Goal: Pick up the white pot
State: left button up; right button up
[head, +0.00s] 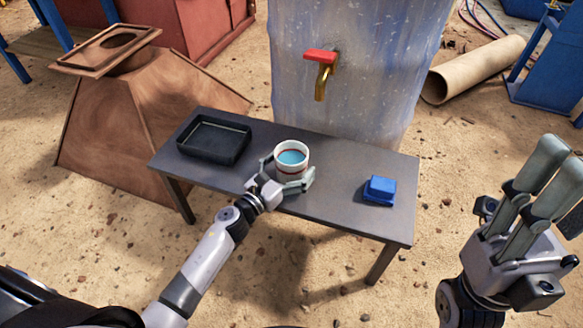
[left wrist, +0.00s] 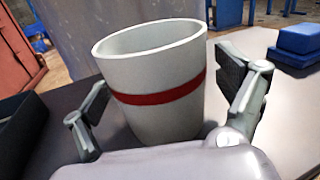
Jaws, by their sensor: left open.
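The white pot (head: 291,157) stands upright near the middle of the dark table, with a red band around it and a blue surface showing inside. It also shows in the left wrist view (left wrist: 154,75). My left gripper (head: 287,178) is open, low at the table, with one finger on each side of the pot. In the left wrist view its fingers (left wrist: 165,95) flank the pot with visible gaps, at least on the right side. My right gripper (head: 548,178) hangs at the right, away from the table and empty; its finger spacing is unclear from this angle.
A black tray (head: 213,140) lies on the table (head: 335,200) left of the pot. A blue block (head: 380,190) sits to the right. A tap with a red handle (head: 321,70) juts from a large barrel (head: 375,75) behind the table.

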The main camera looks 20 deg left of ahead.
pick_arm(q)
jog(key=shift+r, duration=0.1)
jog(key=c, duration=1.6)
